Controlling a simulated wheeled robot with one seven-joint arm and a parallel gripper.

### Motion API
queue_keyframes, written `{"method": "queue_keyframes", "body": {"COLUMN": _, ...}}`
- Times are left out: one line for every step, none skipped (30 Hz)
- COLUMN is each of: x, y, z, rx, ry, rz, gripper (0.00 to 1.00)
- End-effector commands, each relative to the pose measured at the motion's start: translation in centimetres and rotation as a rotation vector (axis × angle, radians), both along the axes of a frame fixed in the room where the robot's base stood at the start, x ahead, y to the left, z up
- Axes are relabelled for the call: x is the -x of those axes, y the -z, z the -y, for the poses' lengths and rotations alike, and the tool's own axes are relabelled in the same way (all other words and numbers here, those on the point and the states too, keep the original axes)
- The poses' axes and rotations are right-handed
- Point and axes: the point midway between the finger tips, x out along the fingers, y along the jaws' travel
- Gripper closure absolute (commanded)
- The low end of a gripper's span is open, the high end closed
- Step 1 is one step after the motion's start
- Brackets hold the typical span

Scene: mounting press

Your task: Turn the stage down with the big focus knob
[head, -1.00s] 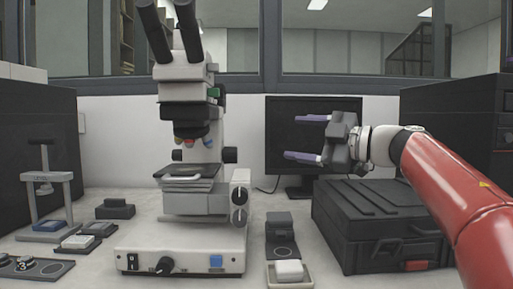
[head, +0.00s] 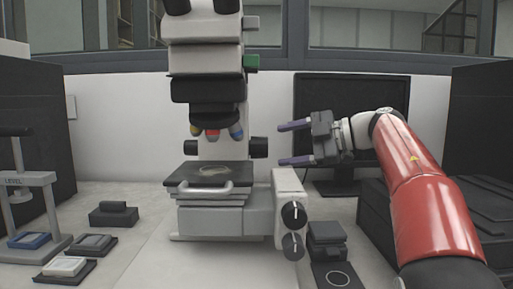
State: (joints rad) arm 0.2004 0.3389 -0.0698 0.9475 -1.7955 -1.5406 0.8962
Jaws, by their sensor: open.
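The microscope (head: 205,60) stands at the middle left, its upper part cut off by the frame. Its dark stage (head: 240,172) sits below the objectives, with a pale sample on it. Two round black knobs with white marks, an upper one (head: 293,214) and a lower one (head: 293,245), sit on the white housing at the stage's right. A plain black knob (head: 258,148) also sticks out of the column's right side. My gripper (head: 284,145) is open and empty, fingers pointing left. In the picture it is just right of the column knob and above the housing; no contact shows.
A black case (head: 375,215) lies at the right behind my arm, and a dark monitor (head: 350,90) stands at the back. Small dark blocks (head: 327,240) stand right of the housing. A levelling press (head: 25,185) and small trays (head: 65,268) are at the left.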

Motion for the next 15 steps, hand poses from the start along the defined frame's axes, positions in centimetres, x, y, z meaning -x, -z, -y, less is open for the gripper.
{"method": "queue_keyframes", "body": {"x": -0.2, "y": 0.2, "z": -0.9, "rx": -0.001, "ry": -0.003, "rz": 0.0, "gripper": 0.32}}
{"method": "queue_keyframes", "body": {"x": -0.4, "y": 0.3, "z": -1.4, "rx": -0.001, "ry": -0.004, "rz": -0.002, "gripper": 0.32}}
{"method": "queue_keyframes", "body": {"x": -0.7, "y": 0.5, "z": -2.0, "rx": -0.001, "ry": -0.004, "rz": -0.002, "gripper": 0.32}}
{"method": "queue_keyframes", "body": {"x": -0.9, "y": 0.6, "z": -2.4, "rx": -0.001, "ry": -0.003, "rz": -0.001, "gripper": 0.32}}
{"method": "queue_keyframes", "body": {"x": -1.0, "y": 0.7, "z": -2.9, "rx": -0.001, "ry": -0.003, "rz": -0.002, "gripper": 0.32}}
{"method": "queue_keyframes", "body": {"x": -1.2, "y": 0.9, "z": -3.5, "rx": -0.001, "ry": -0.003, "rz": -0.002, "gripper": 0.32}}
{"method": "queue_keyframes", "body": {"x": -1.4, "y": 1.0, "z": -3.9, "rx": -0.001, "ry": -0.003, "rz": -0.002, "gripper": 0.32}}
{"method": "queue_keyframes", "body": {"x": -1.5, "y": 1.1, "z": -4.2, "rx": -0.001, "ry": -0.003, "rz": -0.001, "gripper": 0.32}}
{"method": "queue_keyframes", "body": {"x": -1.7, "y": 1.1, "z": -4.6, "rx": -0.002, "ry": -0.002, "rz": -0.001, "gripper": 0.32}}
{"method": "queue_keyframes", "body": {"x": -1.8, "y": 1.2, "z": -4.9, "rx": -0.001, "ry": -0.002, "rz": 0.0, "gripper": 0.32}}
{"method": "queue_keyframes", "body": {"x": -1.9, "y": 1.2, "z": -5.1, "rx": -0.001, "ry": -0.002, "rz": 0.0, "gripper": 0.32}}
{"method": "queue_keyframes", "body": {"x": -1.9, "y": 1.3, "z": -5.3, "rx": -0.001, "ry": -0.002, "rz": 0.0, "gripper": 0.32}}
{"method": "queue_keyframes", "body": {"x": -2.0, "y": 1.3, "z": -5.5, "rx": -0.001, "ry": -0.002, "rz": 0.0, "gripper": 0.32}}
{"method": "queue_keyframes", "body": {"x": -2.0, "y": 1.4, "z": -5.6, "rx": -0.001, "ry": -0.001, "rz": 0.0, "gripper": 0.32}}
{"method": "queue_keyframes", "body": {"x": -2.1, "y": 1.4, "z": -5.6, "rx": -0.001, "ry": 0.001, "rz": 0.0, "gripper": 0.32}}
